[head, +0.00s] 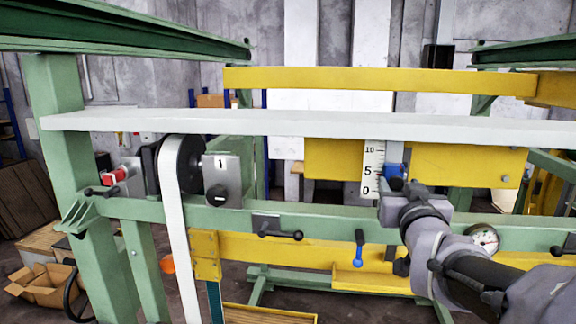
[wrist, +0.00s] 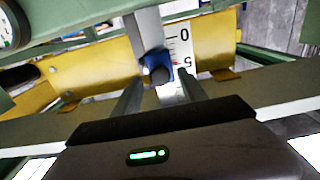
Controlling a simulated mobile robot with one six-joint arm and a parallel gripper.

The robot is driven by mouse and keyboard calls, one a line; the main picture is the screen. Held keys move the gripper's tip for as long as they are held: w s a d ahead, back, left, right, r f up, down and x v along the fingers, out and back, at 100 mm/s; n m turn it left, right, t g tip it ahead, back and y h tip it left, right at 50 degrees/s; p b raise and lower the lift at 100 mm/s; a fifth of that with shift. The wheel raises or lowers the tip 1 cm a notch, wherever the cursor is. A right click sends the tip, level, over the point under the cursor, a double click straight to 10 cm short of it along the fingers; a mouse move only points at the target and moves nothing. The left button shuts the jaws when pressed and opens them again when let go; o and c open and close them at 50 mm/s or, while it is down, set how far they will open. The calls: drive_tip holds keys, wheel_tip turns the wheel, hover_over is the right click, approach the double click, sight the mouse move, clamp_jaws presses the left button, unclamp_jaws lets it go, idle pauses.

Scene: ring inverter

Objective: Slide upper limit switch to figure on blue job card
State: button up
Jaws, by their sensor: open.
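The white scale (head: 372,170) marked 0, 5 and 10 stands upright before the yellow beam, with 0 at the bottom. A blue slider block with a dark knob (wrist: 158,68) rides on a grey rail beside the scale in the wrist view. No blue job card can be made out in either view.
A long pale rail (head: 270,122) crosses just above my gripper. A green beam (head: 330,222) below carries a black lever (head: 280,232), a blue-handled lever (head: 360,248) and a round gauge (head: 484,238). A grey box marked 1 (head: 221,180) stands at left.

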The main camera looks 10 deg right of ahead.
sight(397, 183)
drive_tip(key=shift+p+x, duration=0.4)
drive_tip(key=shift+x, duration=1.25)
clamp_jaws()
